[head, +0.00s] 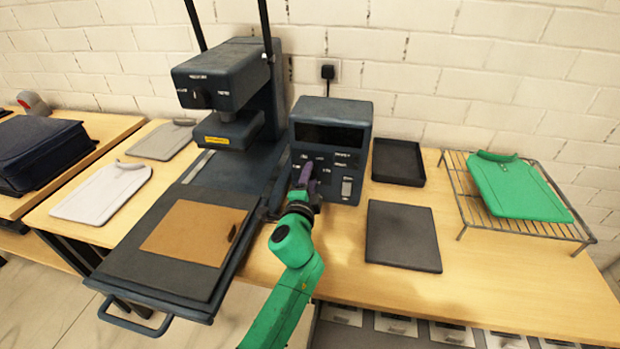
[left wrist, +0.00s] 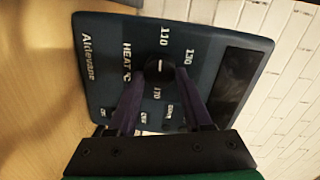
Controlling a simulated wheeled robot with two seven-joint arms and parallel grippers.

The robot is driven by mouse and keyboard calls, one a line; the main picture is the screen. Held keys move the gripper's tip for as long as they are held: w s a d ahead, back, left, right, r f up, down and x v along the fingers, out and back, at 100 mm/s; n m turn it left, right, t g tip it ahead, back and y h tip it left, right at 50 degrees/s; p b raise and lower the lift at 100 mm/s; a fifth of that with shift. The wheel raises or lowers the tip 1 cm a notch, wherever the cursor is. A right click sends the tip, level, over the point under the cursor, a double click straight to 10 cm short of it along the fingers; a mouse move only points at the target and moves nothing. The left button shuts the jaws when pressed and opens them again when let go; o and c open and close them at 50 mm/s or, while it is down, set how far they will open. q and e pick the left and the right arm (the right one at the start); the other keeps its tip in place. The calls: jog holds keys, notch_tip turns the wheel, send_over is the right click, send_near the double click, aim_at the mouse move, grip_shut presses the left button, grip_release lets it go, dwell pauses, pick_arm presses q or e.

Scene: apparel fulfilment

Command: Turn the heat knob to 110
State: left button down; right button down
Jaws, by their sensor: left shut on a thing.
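The heat knob (left wrist: 158,66) is a round black dial on the dark blue control box (head: 331,140). In the left wrist view it has a short pale mark, and the numbers 110, 130 and 170 stand around it. I cannot tell surely which number the mark points to. My left gripper (head: 305,178) reaches the box front, and its purple fingers (left wrist: 160,76) are shut on the knob, one on each side. In the head view the gripper hides the knob. My right gripper is in neither view.
The heat press (head: 228,80) stands left of the box, its lower plate (head: 135,245) pulled forward with a brown sheet (head: 195,232) on it. Dark pad (head: 403,236) and black tray (head: 398,162) lie right. A green shirt (head: 515,188) lies on a wire rack (head: 465,205).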

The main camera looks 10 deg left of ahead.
pick_arm(q)
jog(key=shift+f, duration=0.15)
jog(key=shift+c, duration=1.6)
grip_release()
jog(key=s+r+b, duration=0.1)
jog(key=s, duration=1.3)
jog(key=shift+s+d, duration=0.25)
jog(key=shift+s, duration=0.05)
